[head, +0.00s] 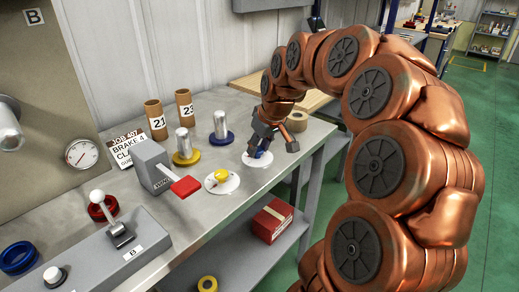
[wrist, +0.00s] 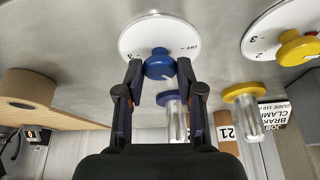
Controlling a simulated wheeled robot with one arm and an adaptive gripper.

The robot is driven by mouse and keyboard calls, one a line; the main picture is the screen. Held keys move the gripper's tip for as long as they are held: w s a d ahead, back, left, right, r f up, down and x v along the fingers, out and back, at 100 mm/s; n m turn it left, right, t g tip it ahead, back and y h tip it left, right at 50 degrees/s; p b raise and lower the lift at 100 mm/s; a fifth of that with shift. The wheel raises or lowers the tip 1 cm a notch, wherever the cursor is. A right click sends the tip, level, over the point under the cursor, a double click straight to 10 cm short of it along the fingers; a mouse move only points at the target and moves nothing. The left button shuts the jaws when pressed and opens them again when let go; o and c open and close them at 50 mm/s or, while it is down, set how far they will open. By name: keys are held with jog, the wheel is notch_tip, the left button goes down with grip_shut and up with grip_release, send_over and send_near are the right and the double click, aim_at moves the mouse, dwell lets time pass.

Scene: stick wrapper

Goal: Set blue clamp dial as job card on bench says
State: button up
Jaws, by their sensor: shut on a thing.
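The blue clamp dial (head: 260,154) is a blue knob on a round white plate (head: 249,163) on the bench. In the wrist view, the blue knob (wrist: 159,66) sits between the fingers of my gripper (wrist: 159,74), which is shut on it. The white plate there (wrist: 140,38) shows "OFF" and "3"; I cannot tell which mark the knob points to. In the head view, my gripper (head: 263,142) reaches down onto the knob. The job card (head: 124,146) reads "JOB 407", "BRAKE 4" and "CLA"; its clamp number is hidden behind the grey lever box.
A yellow dial (head: 221,176) is beside the blue one. A grey box with a red lever (head: 185,187), a yellow-based post (head: 186,147), a blue-based post (head: 221,128) and tubes marked 21 and 23 stand close by. A tape roll (head: 297,121) is behind my gripper.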

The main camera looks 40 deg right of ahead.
jog(key=shift+m, duration=0.5)
jog(key=o, duration=1.2)
jog(key=shift+c, duration=0.2)
jog(key=shift+r, duration=0.1)
jog(key=v, duration=1.2)
jog(key=shift+a, duration=0.2)
jog(key=shift+a, duration=0.1)
